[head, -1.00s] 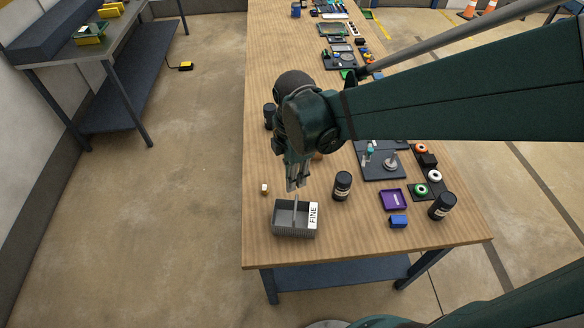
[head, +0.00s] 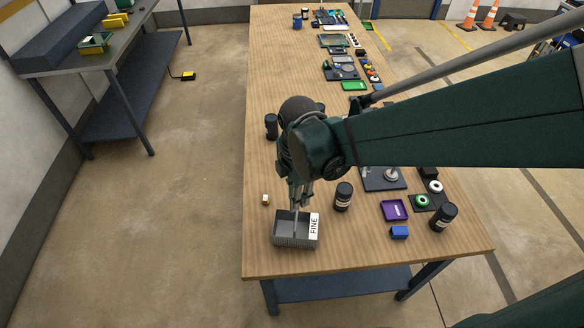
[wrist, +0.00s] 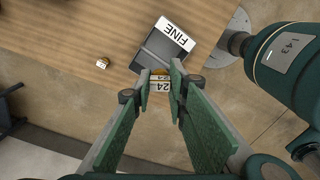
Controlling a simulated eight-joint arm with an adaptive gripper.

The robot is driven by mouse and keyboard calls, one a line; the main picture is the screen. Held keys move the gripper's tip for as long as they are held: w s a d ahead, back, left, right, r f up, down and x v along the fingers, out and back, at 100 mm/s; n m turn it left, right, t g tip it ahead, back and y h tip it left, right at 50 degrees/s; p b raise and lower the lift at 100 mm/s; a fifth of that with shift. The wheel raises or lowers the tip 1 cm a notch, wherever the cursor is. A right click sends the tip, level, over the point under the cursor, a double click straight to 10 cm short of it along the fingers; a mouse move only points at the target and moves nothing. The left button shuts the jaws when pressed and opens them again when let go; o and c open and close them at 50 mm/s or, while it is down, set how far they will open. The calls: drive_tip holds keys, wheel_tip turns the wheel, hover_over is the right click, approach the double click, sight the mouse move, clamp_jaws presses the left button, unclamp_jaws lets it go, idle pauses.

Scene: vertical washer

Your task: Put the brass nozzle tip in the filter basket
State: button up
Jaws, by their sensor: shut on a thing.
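My gripper (wrist: 160,84) is shut on the brass nozzle tip (wrist: 160,75), a small brass-coloured piece with a pale band marked 24. The filter basket (head: 283,242) is a grey open box with a white FINE label, near the table's front left. It also shows in the wrist view (wrist: 193,57), just past the fingertips. In the head view my gripper (head: 299,207) points down at the basket's far side, its tips overlapping the basket; the nozzle tip cannot be made out there. In the wrist view the nozzle tip overlaps the basket's edge; its height above it is unclear.
A similar small pale-and-brass piece (head: 265,199) stands left of the basket. A black bottle (head: 343,197) stands close to its right. Further right are a purple tray (head: 394,210), a blue block (head: 399,232) and another black bottle (head: 443,217).

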sight(296, 217)
drive_tip(key=shift+f, duration=1.8)
drive_tip(key=shift+f, duration=0.1)
drive_tip(key=shift+f, duration=2)
drive_tip(key=shift+f+b, duration=0.15)
drive_tip(key=shift+b, duration=0.25)
drive_tip(key=o, duration=0.9)
drive_tip(key=shift+r, duration=0.25)
drive_tip(key=shift+s+r+p, duration=0.1)
drive_tip(key=shift+r+p, duration=0.55)
drive_tip(key=shift+r, duration=5.25)
drive_tip(key=shift+o, duration=0.6)
